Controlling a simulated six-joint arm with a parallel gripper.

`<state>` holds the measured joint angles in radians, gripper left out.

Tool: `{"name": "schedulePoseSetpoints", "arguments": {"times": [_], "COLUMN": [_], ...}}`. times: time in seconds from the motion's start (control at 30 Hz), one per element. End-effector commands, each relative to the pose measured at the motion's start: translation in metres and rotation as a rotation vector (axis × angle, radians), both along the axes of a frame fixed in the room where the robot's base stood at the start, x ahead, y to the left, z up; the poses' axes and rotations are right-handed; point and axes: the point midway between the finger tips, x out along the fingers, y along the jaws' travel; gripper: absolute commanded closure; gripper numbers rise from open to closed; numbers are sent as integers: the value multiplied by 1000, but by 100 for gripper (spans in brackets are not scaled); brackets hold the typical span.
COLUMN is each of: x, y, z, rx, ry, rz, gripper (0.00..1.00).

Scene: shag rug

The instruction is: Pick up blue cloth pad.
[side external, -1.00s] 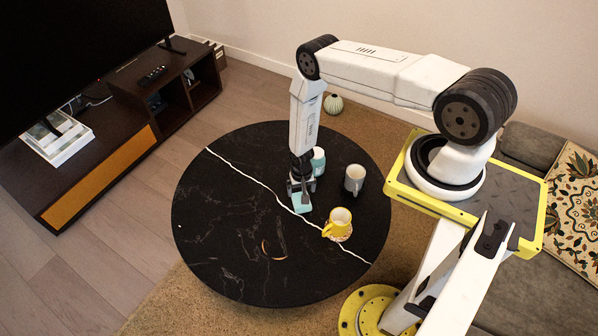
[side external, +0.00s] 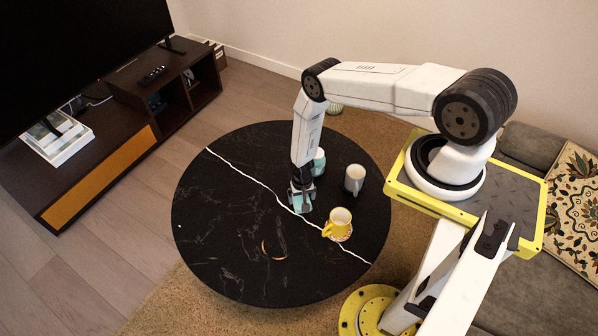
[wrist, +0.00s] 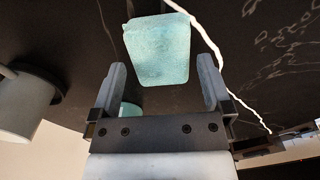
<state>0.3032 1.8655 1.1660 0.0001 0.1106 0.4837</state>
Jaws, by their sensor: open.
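The blue cloth pad (side external: 306,208) is pale blue-green and lies on the black round table, partly hidden by my gripper in the side view. In the wrist view the pad (wrist: 157,48) is a rough-textured, slightly tapered block at the top centre. My gripper (wrist: 160,66) is open, with one finger on each side of the pad's near part in that picture. Dark gaps show between the pad and both fingers. In the side view my gripper (side external: 302,190) points down over the pad. I cannot tell how high the fingertips are above the table.
A pale blue cup (side external: 319,162) stands just behind my gripper. A grey cup (side external: 354,179) stands to the right and a yellow cup (side external: 338,221) to the front right. The table's left side is clear.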

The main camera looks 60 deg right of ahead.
Motion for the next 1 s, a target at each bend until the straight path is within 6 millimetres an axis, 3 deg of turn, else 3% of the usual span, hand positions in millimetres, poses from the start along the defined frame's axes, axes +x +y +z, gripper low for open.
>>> {"name": "schedulePoseSetpoints", "arguments": {"times": [0.33,0.97,1.0], "x": [-1,0,-1], "y": [-1,-1,-1], "z": [-25,-28,-28], "rx": [-1,-1,-1], "ry": [0,0,0], "rz": [0,0,0], "gripper": [0,0,6]}}
